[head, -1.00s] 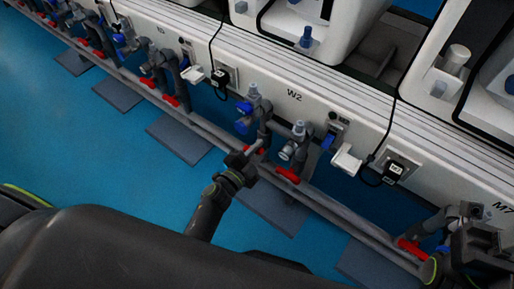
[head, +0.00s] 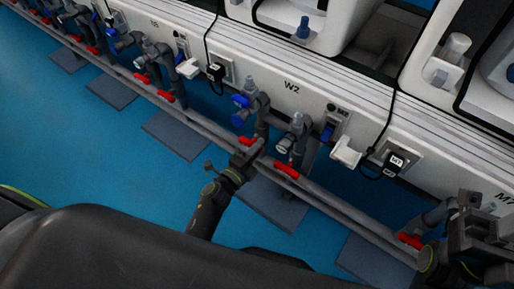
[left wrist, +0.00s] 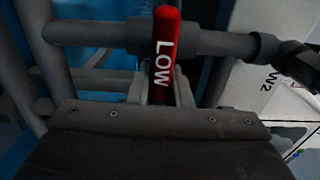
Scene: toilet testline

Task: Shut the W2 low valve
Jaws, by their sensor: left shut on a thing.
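The W2 low valve has a red handle (head: 247,141) on the grey pipework below the W2 label (head: 291,86). In the left wrist view the handle (left wrist: 164,50) reads LOW and stands upright in the picture, crossing in front of a grey horizontal pipe (left wrist: 100,32). My left gripper (head: 243,157) is at this handle, shut on its lower part; the left wrist view shows the gripper (left wrist: 160,95) around it. The fingertips are partly hidden. My right gripper (head: 482,238) is at the lower right edge, dark and partly cut off; its jaws are unclear.
Another red handle (head: 287,170) sits just right of the left gripper. Blue valve knobs (head: 241,100) are above. A long grey pipe (head: 330,203) runs along the white bench. A black plug with cable (head: 393,160) hangs at the right. The blue floor (head: 70,140) in front is open.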

